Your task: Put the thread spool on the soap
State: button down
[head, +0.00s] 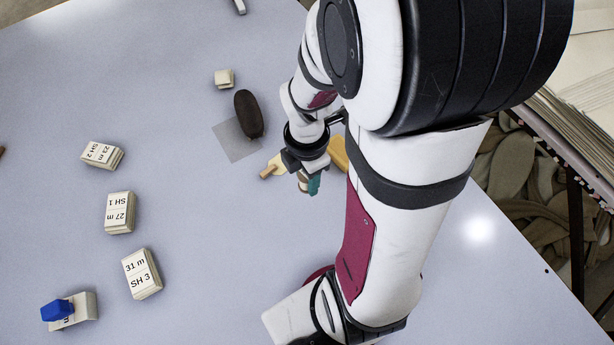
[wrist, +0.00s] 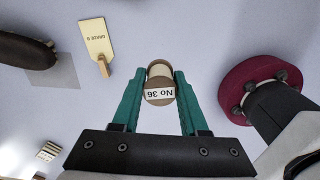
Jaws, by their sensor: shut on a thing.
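The thread spool (wrist: 160,84), a tan cylinder with a white "No 36" label, sits between the teal fingers of my gripper (wrist: 158,94) in the wrist view. The fingers are shut on it from both sides. In the head view my gripper (head: 308,184) is near the table's middle, beside a tan wooden tag, with the spool small and partly hidden. I cannot tell for sure which thing is the soap. A yellow-orange block (head: 339,152) lies just behind my gripper, partly hidden by my arm. A small cream block (head: 224,78) lies farther back.
A dark brown oval object (head: 248,114) lies by a grey translucent square (head: 232,142). The wooden "GRADE B" tag (wrist: 96,40) is near my gripper. Labelled cream stacks (head: 119,212) and a blue item (head: 57,309) are at the left. The table between is clear.

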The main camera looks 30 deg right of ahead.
jog(key=s+d+r+m, duration=0.1)
jog(key=s+d+r, duration=0.15)
jog(key=d, duration=0.65)
jog(key=s+d+r+m, duration=0.1)
jog(key=s+d+r, duration=0.15)
jog(key=d, duration=0.65)
send_near(335, 149)
jog(key=shift+s+d+f, duration=0.85)
jog(key=shift+w+a+f, duration=0.1)
jog(key=shift+w+f, duration=0.1)
jog(key=shift+f, duration=0.9)
jog(key=shift+w+a+f, duration=0.1)
jog(key=shift+w+f, duration=0.05)
jog(key=shift+f, duration=0.95)
jog(key=shift+f, duration=0.1)
jog(key=shift+c, duration=2.2)
grip_release()
jog(key=shift+d, duration=0.1)
